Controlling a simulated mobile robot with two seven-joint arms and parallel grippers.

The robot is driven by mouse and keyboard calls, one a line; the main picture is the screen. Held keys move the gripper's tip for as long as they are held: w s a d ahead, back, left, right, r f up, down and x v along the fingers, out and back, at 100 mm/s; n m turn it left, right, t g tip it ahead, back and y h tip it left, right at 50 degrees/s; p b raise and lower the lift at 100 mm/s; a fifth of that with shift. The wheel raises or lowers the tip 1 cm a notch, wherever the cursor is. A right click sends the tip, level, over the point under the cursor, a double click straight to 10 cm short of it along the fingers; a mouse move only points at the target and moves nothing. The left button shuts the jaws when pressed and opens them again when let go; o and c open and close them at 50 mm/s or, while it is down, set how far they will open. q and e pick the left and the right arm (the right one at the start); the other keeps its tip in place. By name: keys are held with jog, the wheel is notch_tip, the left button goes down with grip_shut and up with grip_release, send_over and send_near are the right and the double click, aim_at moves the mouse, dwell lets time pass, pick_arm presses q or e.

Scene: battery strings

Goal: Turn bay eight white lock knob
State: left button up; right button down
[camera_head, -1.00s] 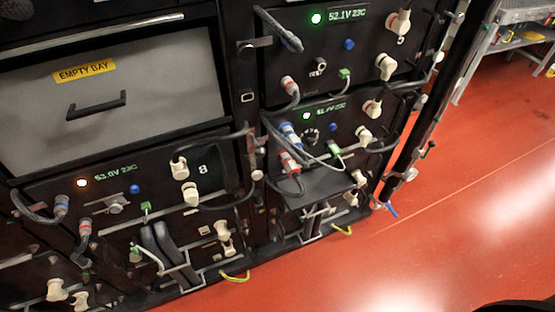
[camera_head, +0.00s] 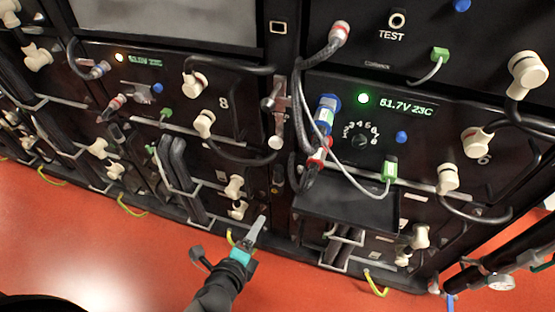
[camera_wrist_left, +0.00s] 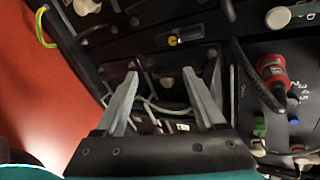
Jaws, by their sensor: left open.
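The bay eight panel (camera_head: 140,83) carries a figure 8 at its right and a lit display. Two white knob-like plugs, an upper one (camera_head: 194,83) and a lower one (camera_head: 203,124), sit beside the 8, with a black cable from the lower one. A small white round knob (camera_head: 275,142) ends a metal latch bar on the post right of the 8. Which is the lock knob is not marked. My left gripper (camera_head: 257,230) is low before the rack, below these knobs. In the left wrist view, its fingers (camera_wrist_left: 160,75) are apart with nothing gripped. My right gripper is not in view.
The right-hand bay (camera_head: 425,125) has a lit 61.7V display and cables. A dark shelf (camera_head: 345,207) juts out below it. Grey bars and looped cables (camera_head: 178,165) stick out below bay eight. Red floor (camera_head: 110,245) is clear in front.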

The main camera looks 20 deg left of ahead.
pick_arm(q)
notch_tip(320, 180, up, 6)
jog(key=w+m+t+b, duration=0.3)
jog(key=m, duration=0.1)
jog(key=m+t+b, duration=0.2)
jog(key=m+b, duration=0.1)
jog(key=m, duration=0.2)
send_near(275, 146)
jog(key=shift+n, duration=0.3)
jog(key=w+p, duration=0.1)
jog(key=w, duration=0.8)
jog(key=shift+d+p, duration=0.1)
jog(key=shift+p, duration=0.25)
jog(key=shift+w, duration=0.95)
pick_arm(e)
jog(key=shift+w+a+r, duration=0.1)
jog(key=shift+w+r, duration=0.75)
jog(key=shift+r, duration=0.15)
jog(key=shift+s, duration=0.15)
pick_arm(q)
jog(key=shift+f, duration=0.1)
jog(key=c, duration=0.9)
grip_shut()
